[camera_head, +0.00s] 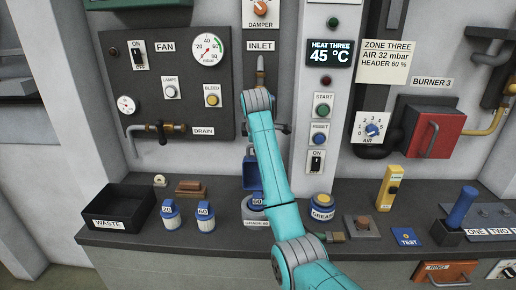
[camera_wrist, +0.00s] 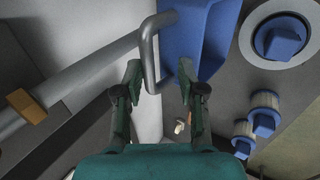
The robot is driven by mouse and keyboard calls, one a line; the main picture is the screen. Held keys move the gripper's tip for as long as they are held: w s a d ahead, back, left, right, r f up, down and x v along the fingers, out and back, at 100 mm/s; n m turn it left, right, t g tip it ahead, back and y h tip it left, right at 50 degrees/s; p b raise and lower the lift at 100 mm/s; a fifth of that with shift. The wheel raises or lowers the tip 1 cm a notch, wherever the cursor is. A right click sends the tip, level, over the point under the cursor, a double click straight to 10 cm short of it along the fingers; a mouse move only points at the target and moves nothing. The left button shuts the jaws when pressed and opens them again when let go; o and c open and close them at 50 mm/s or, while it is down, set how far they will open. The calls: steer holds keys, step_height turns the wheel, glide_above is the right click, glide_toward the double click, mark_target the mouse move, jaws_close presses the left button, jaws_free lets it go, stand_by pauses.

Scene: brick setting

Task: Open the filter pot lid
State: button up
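A blue pot (camera_head: 250,174), which I take to be the filter pot, is fixed to the grey wall column below the inlet pipe. My teal arm hides much of it in the head view. In the wrist view, a large blue part (camera_wrist: 204,38) fills the top centre, with a grey bar handle (camera_wrist: 149,52) in front of it. My gripper (camera_wrist: 160,68) is open, with a finger on each side of the handle. I cannot tell whether either finger touches it. The edge between lid and pot is not clear.
Two cartridges (camera_head: 171,215) (camera_head: 205,215), a black waste bin (camera_head: 119,208) and a grease tin (camera_head: 321,206) stand on the counter. A round grey holder with a blue knob (camera_wrist: 283,40) shows in the wrist view. A grey pipe (camera_wrist: 75,78) runs close on the left.

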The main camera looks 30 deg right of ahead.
steer(key=v, duration=0.6)
steer(key=shift+s+r, duration=0.2)
steer(key=shift+r, duration=0.05)
